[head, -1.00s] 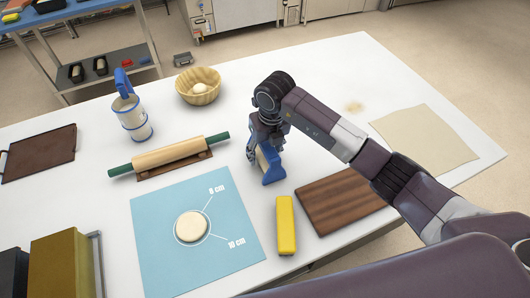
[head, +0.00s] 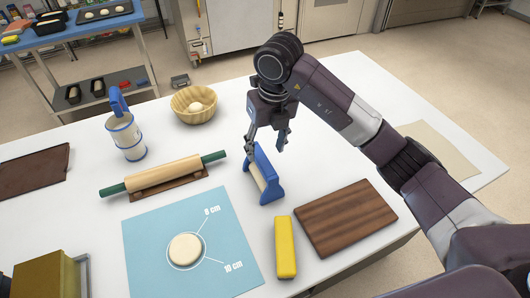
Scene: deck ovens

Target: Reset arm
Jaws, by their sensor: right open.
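My right gripper (head: 265,141) is open and empty, pointing down just above a blue-framed tool with a pale inner part (head: 268,178). The tool stands on the white table, and the fingers are close over its top edge; I cannot tell if they touch it. My right arm comes in from the right side of the head view. My left gripper is not in view.
A yellow block (head: 285,247) and a wooden board (head: 346,218) lie near the arm. A blue mat (head: 150,255) bears a dough disc (head: 186,248). A rolling pin (head: 165,176), a blue-handled canister (head: 126,137) and a bowl (head: 193,104) stand left. A cloth (head: 437,146) lies right.

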